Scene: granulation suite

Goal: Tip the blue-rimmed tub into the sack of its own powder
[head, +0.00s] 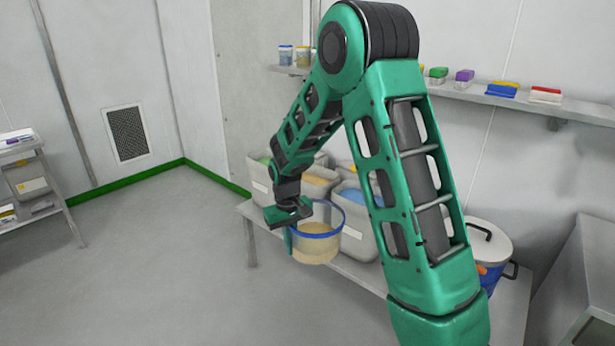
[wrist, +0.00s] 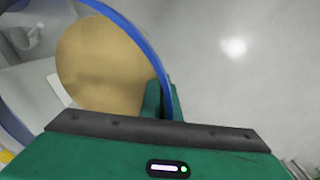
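The clear tub (head: 316,248) has a blue rim and tan powder inside. It hangs upright in the air at the near left edge of the bench. My gripper (head: 289,236) is shut on the tub's wall at its left side. The wrist view shows the fingers (wrist: 163,98) across the blue rim (wrist: 150,50), with tan powder (wrist: 100,62) lying level in the tub. Pale open-topped sacks stand behind it: one with green contents (head: 260,178), one with tan contents (head: 315,190), and one with blue contents (head: 352,212). A yellow-topped one behind is mostly hidden by my arm.
The bench (head: 510,300) carries the sacks and a white-lidded blue bucket (head: 487,250) at right. A wall shelf (head: 480,97) holds small jars and coloured boxes. A rack (head: 40,185) stands at far left. The floor left of the bench is clear.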

